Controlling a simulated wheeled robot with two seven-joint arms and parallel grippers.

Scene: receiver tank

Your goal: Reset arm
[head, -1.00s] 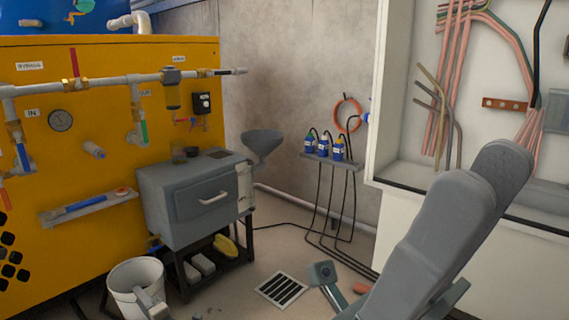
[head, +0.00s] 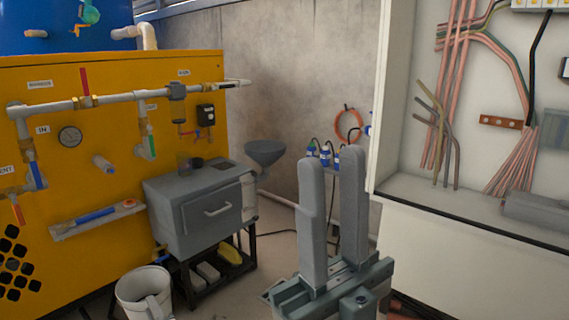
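My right gripper (head: 332,210) stands upright at the lower middle of the head view. Its two long grey fingers point up, with a visible gap and nothing between them, so it is open and empty. Its grey-green body lies below, at the bottom edge. The fingers overlap the background around the small blue bottles (head: 325,156) and partly hide their stand. My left gripper cannot be made out in the head view.
At left stands a yellow panel (head: 90,150) with pipes and a gauge. A grey box oven (head: 208,212) sits on a black stand; a white bucket (head: 128,290) is before it. At right is an open white cabinet (head: 450,250) with copper pipes and cables.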

